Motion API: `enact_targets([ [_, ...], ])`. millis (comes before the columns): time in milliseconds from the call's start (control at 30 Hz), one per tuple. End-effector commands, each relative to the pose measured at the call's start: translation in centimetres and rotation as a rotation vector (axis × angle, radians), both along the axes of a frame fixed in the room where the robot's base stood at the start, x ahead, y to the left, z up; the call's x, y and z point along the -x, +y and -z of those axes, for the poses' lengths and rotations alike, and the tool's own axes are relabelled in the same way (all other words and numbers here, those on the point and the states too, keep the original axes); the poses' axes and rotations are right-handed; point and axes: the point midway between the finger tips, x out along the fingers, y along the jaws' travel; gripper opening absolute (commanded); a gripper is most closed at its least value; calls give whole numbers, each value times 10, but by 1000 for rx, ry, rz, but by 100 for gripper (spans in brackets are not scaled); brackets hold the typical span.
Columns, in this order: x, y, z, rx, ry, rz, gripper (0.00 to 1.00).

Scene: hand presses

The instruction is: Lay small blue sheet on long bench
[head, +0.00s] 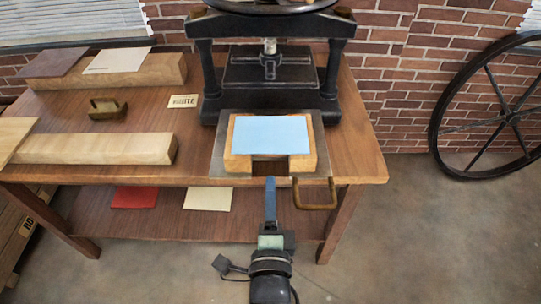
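The small blue sheet (270,134) lies flat on a U-shaped wooden block (309,163) on the press's grey bed plate (221,155). My gripper (270,183) points at the front gap of this block, just short of the sheet's near edge. Its fingers line up edge-on, so I cannot tell whether they are open or touch the sheet. No piece is labelled as the long bench; a long pale wooden block (95,148) with a mostly bare top lies at the table's front left.
The black press (270,70) stands behind the sheet. A loop handle (315,205) juts out at the front right. Another long block (155,70) bears brown and cream sheets. A brass-handled block (107,108) and a label card (183,101) lie between. Red and cream sheets lie on the lower shelf.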

Motion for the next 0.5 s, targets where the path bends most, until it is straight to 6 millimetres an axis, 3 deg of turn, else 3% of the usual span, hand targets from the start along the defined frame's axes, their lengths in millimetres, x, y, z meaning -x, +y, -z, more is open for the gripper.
enact_targets([
  [500, -72, 0, -1, 4, -4, 0, 24],
])
